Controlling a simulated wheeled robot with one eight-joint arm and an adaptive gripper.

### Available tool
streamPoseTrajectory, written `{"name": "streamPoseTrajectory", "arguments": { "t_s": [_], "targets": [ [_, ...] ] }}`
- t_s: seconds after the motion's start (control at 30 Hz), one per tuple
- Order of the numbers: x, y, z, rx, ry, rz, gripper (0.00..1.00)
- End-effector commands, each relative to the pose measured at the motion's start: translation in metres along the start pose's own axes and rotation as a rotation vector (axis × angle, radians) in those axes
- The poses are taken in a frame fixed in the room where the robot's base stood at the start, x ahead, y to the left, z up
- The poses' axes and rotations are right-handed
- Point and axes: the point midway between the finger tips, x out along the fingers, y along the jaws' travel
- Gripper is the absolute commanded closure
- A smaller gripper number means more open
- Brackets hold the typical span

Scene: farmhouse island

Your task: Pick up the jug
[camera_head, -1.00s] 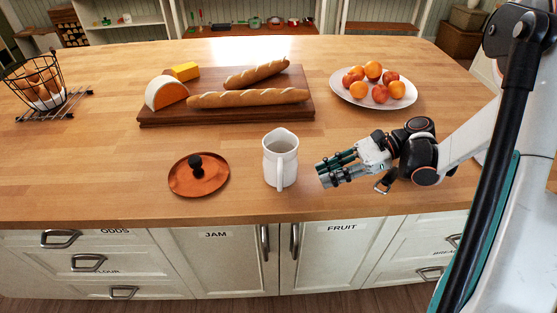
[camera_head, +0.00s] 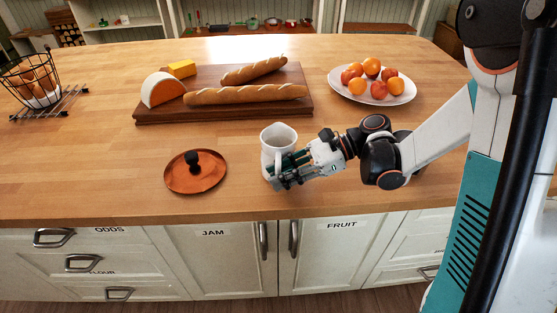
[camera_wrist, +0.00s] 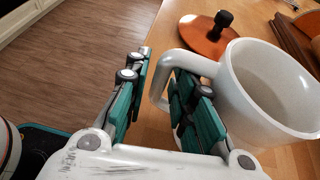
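The white jug (camera_head: 277,138) stands upright on the wooden island top. In the wrist view the jug (camera_wrist: 270,90) fills the right side, with its handle (camera_wrist: 163,66) facing my gripper. My gripper (camera_head: 282,173) is at the jug's near right side. In the wrist view my gripper (camera_wrist: 158,78) is open, with the handle between its two fingers. The right finger appears to be between the handle and the jug's body. The left finger is outside the handle with a gap. Whether the right finger touches the jug cannot be told.
An orange-brown lid (camera_head: 196,174) with a black knob lies left of the jug. A board (camera_head: 160,111) with bread and cheese is behind, a fruit plate (camera_head: 404,97) at back right, and a wire egg basket (camera_head: 36,84) at far left. The counter's front edge is close.

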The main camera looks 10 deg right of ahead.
Motion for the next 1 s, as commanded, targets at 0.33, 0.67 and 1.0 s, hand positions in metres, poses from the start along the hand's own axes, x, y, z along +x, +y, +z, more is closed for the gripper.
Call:
{"name": "streamPoseTrajectory", "arguments": {
  "t_s": [0.33,0.67,1.0],
  "targets": [
    [0.008,-0.001,-0.001,0.001,0.0,-0.001,0.88],
    [0.008,-0.001,-0.001,0.0,-0.001,-0.001,1.0],
    [0.001,0.0,0.015,0.0,-0.001,-0.001,1.0]
  ]
}}
